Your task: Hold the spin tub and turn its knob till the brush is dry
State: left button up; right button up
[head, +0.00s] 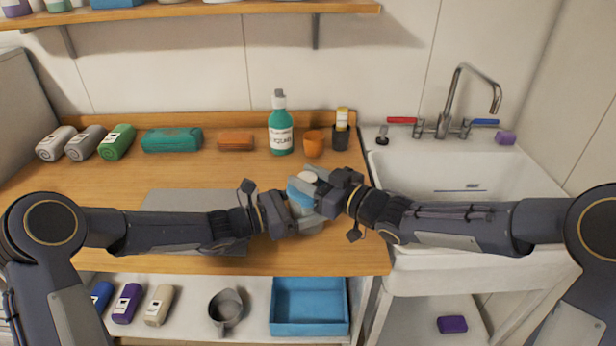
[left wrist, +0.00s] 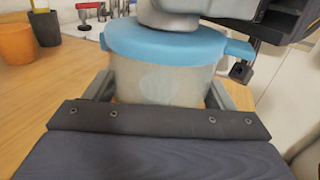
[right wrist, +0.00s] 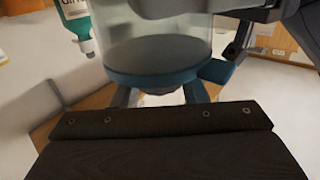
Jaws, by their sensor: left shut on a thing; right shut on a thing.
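The spin tub (head: 299,198) has a blue lid and stands near the front edge of the wooden counter. In the left wrist view its cloudy, see-through wall (left wrist: 160,82) sits under the blue lid (left wrist: 165,40). My left gripper (head: 290,214) is shut around the tub's wall, one finger on each side. The pale grey knob (left wrist: 180,14) is on top of the lid. My right gripper (head: 322,190) is shut on the knob from the right. The right wrist view shows the tub (right wrist: 155,40) upside down. I cannot make out the brush inside the tub.
Behind the tub stand a teal bottle (head: 280,130), an orange cup (head: 314,145) and a dark cup (head: 340,138). A white sink (head: 460,165) with a tap is at the right. A grey mat (head: 180,196) lies left. A blue tray (head: 309,325) is on the shelf below.

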jog(key=o, duration=1)
jog(key=v, duration=1.2)
